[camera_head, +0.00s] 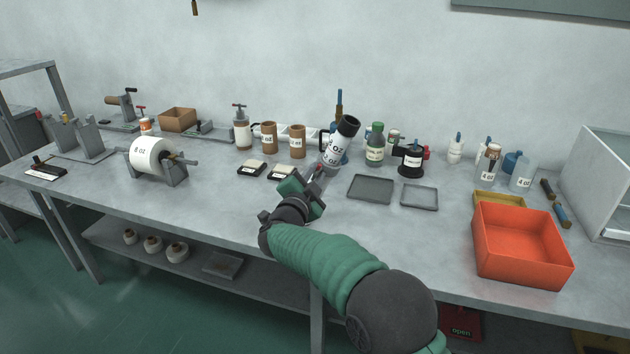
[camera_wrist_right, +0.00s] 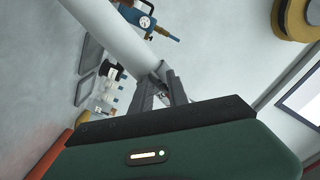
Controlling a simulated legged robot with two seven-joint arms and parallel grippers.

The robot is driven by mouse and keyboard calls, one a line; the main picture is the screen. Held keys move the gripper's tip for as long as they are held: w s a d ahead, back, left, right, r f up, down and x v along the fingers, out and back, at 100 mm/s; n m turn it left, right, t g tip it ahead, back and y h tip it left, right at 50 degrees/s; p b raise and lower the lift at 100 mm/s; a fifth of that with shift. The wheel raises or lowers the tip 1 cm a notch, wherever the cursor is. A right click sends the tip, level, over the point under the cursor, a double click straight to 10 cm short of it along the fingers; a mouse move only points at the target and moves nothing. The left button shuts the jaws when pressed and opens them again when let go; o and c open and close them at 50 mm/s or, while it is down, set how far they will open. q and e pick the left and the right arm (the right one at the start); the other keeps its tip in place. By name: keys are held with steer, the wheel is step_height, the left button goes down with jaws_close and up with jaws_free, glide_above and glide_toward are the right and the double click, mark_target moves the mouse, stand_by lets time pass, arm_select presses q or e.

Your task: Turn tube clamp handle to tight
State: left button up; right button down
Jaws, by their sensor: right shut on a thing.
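A white tube (camera_head: 337,148) with a dark open top and an "oz" label stands tilted near the middle of the bench. In the wrist view the same tube (camera_wrist_right: 125,42) runs down towards my fingers. My right gripper (camera_head: 317,180) is just below the tube. In the wrist view its fingers (camera_wrist_right: 163,84) are shut on a small part at the tube's lower end. A small red piece shows beside the fingers in the head view. The fingers hide most of the gripped part, so I cannot tell whether it is a clamp handle. My left gripper is out of view.
A roll holder (camera_head: 152,158) stands on the left. Two grey trays (camera_head: 371,188) lie right of the tube, with an orange bin (camera_head: 520,245) beyond. Bottles and brown cups line the back.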

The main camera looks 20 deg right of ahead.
steer(key=shift+w+f+m+b, duration=0.2)
steer(key=shift+m+b, duration=0.1)
steer(key=shift+m, duration=0.3)
steer(key=shift+s+r, duration=0.1)
steer(key=shift+r, duration=0.15)
steer(key=c, duration=1.2)
jaws_free()
steer(key=shift+s, duration=0.1)
steer(key=shift+o, duration=1.4)
steer(key=shift+f, duration=0.1)
steer(key=v, duration=1.6)
steer(key=shift+s+a, duration=0.25)
steer(key=shift+f, duration=0.1)
